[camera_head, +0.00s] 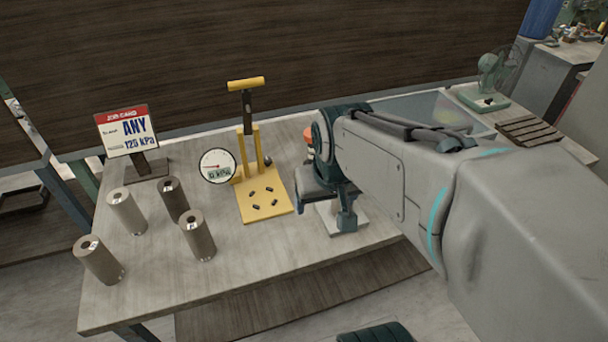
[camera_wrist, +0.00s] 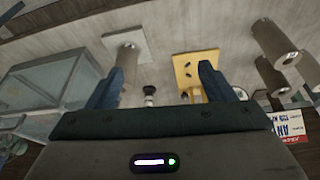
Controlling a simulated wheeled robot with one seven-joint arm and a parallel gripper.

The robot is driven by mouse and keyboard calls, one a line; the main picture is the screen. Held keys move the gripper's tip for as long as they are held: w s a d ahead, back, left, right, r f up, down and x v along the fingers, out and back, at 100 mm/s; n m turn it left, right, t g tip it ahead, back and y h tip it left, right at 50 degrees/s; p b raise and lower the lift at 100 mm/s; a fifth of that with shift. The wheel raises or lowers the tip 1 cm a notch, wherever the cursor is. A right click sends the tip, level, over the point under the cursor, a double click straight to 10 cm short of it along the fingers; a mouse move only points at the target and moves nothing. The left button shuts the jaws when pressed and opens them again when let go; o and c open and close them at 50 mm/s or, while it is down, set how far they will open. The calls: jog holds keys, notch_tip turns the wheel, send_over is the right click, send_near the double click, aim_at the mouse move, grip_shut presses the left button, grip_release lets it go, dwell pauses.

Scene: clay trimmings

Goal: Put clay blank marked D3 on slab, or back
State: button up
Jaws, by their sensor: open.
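Several grey-brown cylindrical blanks stand upright on the table's left in the head view, including a front one (camera_head: 197,237), a far-left one (camera_head: 99,260), a lighter one (camera_head: 127,211) and a darker one (camera_head: 173,200). No D3 mark can be read. A pale square slab (camera_head: 357,218) is partly behind my gripper (camera_head: 323,208). In the wrist view, another blank (camera_wrist: 129,60) stands on the slab (camera_wrist: 113,42), beside my left-hand finger. My gripper (camera_wrist: 160,70) is open, with nothing clearly between its fingers. My arm hides the slab's blank in the head view.
A yellow press (camera_head: 265,205) with a round gauge (camera_head: 217,166) stands mid-table. A job card (camera_head: 127,130) reads ANY, 125 kPa. A glass case (camera_wrist: 55,85) stands at left in the wrist view. The front-middle of the table (camera_head: 270,255) is clear.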

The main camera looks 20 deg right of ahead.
jog(key=shift+n, duration=0.5)
jog(key=s, duration=0.1)
jog(key=s+a, duration=0.1)
jog(key=s, duration=0.1)
jog(key=s+a, duration=0.1)
jog(key=shift+s+a+f, duration=0.15)
jog(key=shift+s, duration=0.05)
